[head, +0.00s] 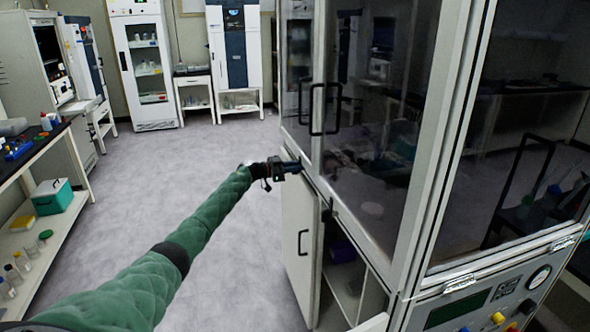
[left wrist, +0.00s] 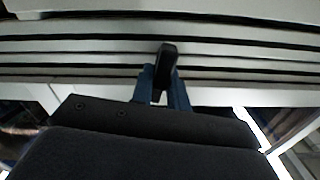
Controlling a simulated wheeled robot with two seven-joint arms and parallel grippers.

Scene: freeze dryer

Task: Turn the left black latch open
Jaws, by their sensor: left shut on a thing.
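My left gripper (head: 291,166) reaches in from the left to the front edge of the freeze dryer cabinet (head: 455,150), just below its dark glass doors. In the left wrist view, the blue fingers of my left gripper (left wrist: 163,92) are on either side of a small black latch (left wrist: 167,62) and shut on it. The latch stands out from the pale cabinet rails. In the head view the latch is hidden by the gripper. My right gripper is in neither view.
Black door handles (head: 326,108) stand out just above my gripper. A lower cabinet door (head: 300,240) hangs open beneath it. A bench (head: 40,160) runs along the left side. The grey floor (head: 150,190) between is clear.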

